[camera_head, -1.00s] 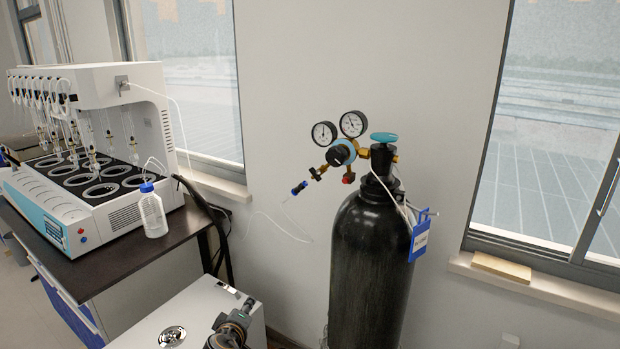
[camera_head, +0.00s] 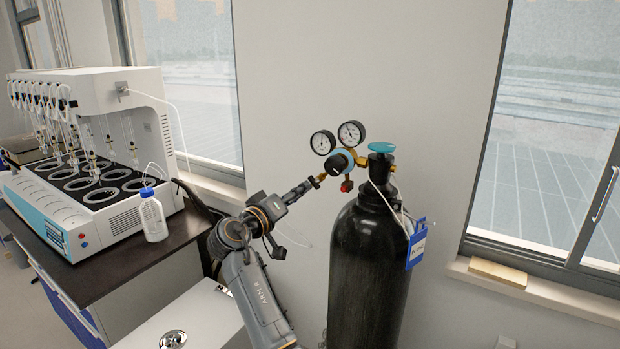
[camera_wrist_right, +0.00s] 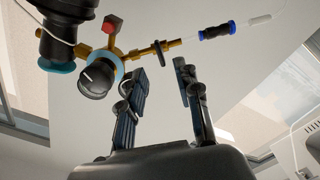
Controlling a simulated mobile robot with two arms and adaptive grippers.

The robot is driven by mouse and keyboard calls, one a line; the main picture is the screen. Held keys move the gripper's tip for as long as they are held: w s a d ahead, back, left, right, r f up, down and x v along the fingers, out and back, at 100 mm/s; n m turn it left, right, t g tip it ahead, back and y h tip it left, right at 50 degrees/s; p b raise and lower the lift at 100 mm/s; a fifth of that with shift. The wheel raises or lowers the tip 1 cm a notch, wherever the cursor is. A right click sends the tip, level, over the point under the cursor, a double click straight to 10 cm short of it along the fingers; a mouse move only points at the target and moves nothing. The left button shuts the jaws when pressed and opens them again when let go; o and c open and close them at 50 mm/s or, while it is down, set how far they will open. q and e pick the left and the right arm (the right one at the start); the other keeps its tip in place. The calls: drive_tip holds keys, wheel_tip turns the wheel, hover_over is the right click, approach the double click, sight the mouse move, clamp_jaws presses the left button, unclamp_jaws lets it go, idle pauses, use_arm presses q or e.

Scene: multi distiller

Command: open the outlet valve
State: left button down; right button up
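The gas regulator (camera_head: 345,158) with two round gauges sits on top of a black cylinder (camera_head: 368,265). Its brass outlet stem points left, with the small black outlet valve (camera_head: 315,181) on it. In the right wrist view the valve (camera_wrist_right: 160,52) lies just beyond and between the fingertips. My right gripper (camera_head: 303,188) comes from the lower left and reaches toward the valve. Its two fingers (camera_wrist_right: 160,70) are apart with a gap between them; contact with the valve cannot be told. A blue-and-black hose connector (camera_wrist_right: 217,30) is beyond the right finger. My left gripper is not in view.
A teal cylinder knob (camera_head: 382,147) and a blue tag (camera_head: 417,243) are on the cylinder. The distiller (camera_head: 120,150) and a plastic bottle (camera_head: 152,215) stand on the dark bench at left. Bare wall lies behind the regulator.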

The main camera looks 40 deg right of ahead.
sight(312, 182)
drive_tip(key=p+x, duration=0.1)
drive_tip(key=x, duration=0.3)
drive_tip(key=shift+w+d+r, duration=0.1)
drive_tip(key=shift+d, duration=0.3)
drive_tip(key=shift+w+d+p, duration=0.25)
drive_tip(key=shift+d+p, duration=0.15)
drive_tip(key=shift+d, duration=0.3)
drive_tip(key=shift+c, duration=0.2)
clamp_jaws()
